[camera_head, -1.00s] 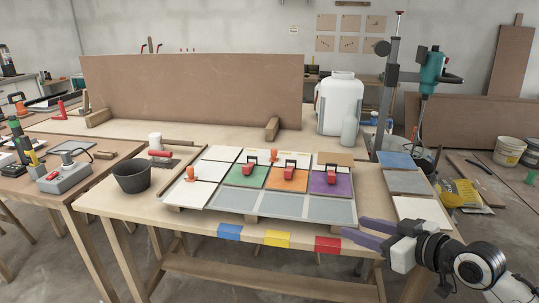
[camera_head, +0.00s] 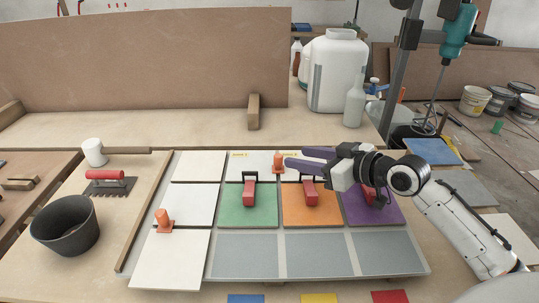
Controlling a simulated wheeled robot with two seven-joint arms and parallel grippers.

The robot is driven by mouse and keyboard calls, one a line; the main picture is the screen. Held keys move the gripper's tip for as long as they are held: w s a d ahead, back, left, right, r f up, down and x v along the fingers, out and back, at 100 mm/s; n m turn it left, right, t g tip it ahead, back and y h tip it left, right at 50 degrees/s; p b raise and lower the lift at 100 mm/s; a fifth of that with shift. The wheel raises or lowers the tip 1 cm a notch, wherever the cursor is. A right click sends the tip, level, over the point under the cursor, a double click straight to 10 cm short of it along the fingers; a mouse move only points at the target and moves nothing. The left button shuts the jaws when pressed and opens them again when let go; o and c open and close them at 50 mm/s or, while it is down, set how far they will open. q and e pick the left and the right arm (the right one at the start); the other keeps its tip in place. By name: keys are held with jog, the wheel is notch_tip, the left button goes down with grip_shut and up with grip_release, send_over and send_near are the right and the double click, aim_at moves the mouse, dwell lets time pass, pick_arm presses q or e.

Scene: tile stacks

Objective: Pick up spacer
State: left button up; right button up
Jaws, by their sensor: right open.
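An orange spacer (camera_head: 278,162) stands on a white tile at the back of the tile board. A second orange spacer (camera_head: 164,220) stands at the front left, at the edge of a white tile. My right gripper (camera_head: 295,157) has purple fingers and comes in from the right. It is open and empty, with its fingertips just right of the back spacer. I cannot tell whether they touch it. My arm and gripper cover part of the back right tiles. My left gripper is not in view.
Red-handled tools stand on the green tile (camera_head: 248,216), the orange tile (camera_head: 312,217) and the purple tile (camera_head: 358,210), the last partly behind my arm. A black bucket (camera_head: 65,228) and a red-handled notched trowel (camera_head: 107,184) are at the left. Grey cells in front are empty.

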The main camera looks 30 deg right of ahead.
aim_at(282, 158)
jog(key=x, duration=0.5)
jog(key=a+x, duration=0.1)
jog(key=x, duration=0.2)
jog(key=shift+f, duration=0.3)
jog(key=shift+c, duration=0.2)
grip_shut()
